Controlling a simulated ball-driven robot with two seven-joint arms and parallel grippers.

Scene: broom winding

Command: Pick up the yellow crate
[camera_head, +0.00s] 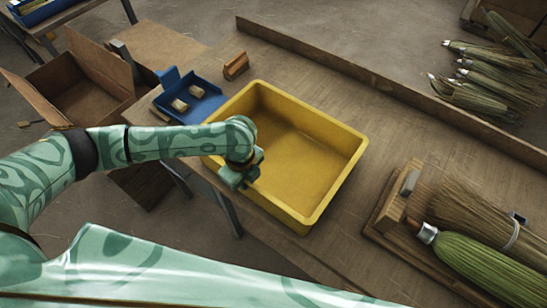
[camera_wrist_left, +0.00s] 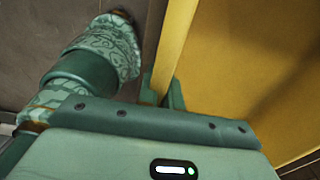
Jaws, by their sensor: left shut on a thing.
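The yellow crate (camera_head: 318,150) is an open, empty, rectangular box on the wooden workbench (camera_head: 400,140), near its front edge. My left gripper (camera_head: 240,176) is at the crate's near left wall and is shut on its rim. In the left wrist view, the yellow wall (camera_wrist_left: 176,45) runs down between the fingers (camera_wrist_left: 165,95), which are partly hidden by the gripper body. The crate's inside fills the right of that view. My right gripper is not in either view.
A blue bin (camera_head: 188,100) with small blocks and a wooden block (camera_head: 236,66) stand beside the crate. A board with brooms (camera_head: 480,250) lies at right. Several brooms (camera_head: 490,75) lie at the back right. A cardboard box (camera_head: 85,85) stands at left.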

